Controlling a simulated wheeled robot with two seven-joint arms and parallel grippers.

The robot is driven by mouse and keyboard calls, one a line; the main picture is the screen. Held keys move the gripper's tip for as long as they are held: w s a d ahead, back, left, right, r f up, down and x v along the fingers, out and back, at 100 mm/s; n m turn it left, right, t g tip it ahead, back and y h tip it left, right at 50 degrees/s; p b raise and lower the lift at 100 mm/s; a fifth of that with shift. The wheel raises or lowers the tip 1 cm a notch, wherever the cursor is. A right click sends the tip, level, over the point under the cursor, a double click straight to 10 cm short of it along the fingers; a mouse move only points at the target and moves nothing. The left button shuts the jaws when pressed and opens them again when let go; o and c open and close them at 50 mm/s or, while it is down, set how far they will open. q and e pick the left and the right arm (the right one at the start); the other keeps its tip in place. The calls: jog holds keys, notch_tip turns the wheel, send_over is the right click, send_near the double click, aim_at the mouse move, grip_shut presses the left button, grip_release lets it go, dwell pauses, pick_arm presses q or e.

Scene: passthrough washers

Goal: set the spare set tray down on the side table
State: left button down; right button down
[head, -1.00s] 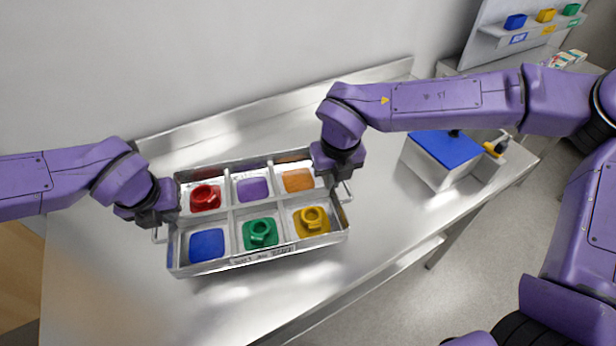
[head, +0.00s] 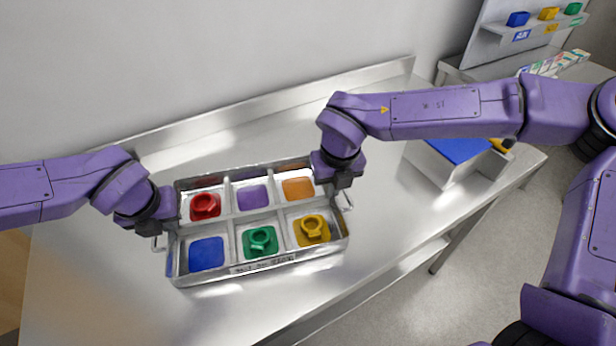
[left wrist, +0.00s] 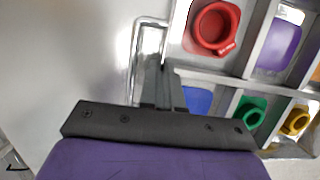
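The spare set tray (head: 236,268) is a metal tray with six compartments, over the steel side table (head: 95,290). Red (head: 205,205), green (head: 260,241) and yellow (head: 312,229) ring-shaped parts sit in three of its compartments. The blue, purple and orange compartments hold no part. My left gripper (head: 160,226) is at the tray's left handle; in the left wrist view its fingers (left wrist: 160,85) close around the handle bar. My right gripper (head: 341,190) is at the right handle and appears shut on it. I cannot tell whether the tray's underside touches the table.
A white box with a blue top (head: 455,160) stands on the table to the right, partly behind my right arm. A shelf (head: 540,35) with blue, yellow and green parts is at the upper right. The table is clear around the tray.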

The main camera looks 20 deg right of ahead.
pick_arm(q)
jog(key=c, duration=1.8)
grip_release()
jog(key=shift+a+f, duration=0.15)
jog(key=shift+f, duration=0.25)
pick_arm(e)
jog(key=c, duration=1.8)
grip_release()
jog(key=shift+d+f, duration=0.1)
jog(key=shift+f, duration=0.3)
pick_arm(q)
jog(key=o, duration=0.4)
jog(key=shift+r, duration=0.2)
pick_arm(e)
jog(key=o, duration=0.4)
jog(key=shift+r, duration=0.2)
pick_arm(q)
jog(key=shift+o, duration=0.2)
pick_arm(e)
jog(key=shift+o, duration=0.2)
jog(key=shift+r, duration=0.25)
pick_arm(q)
jog(key=v, duration=1.2)
pick_arm(e)
notch_tip(320, 180, up, 11)
jog(key=s, duration=0.2)
jog(key=shift+r, duration=0.2)
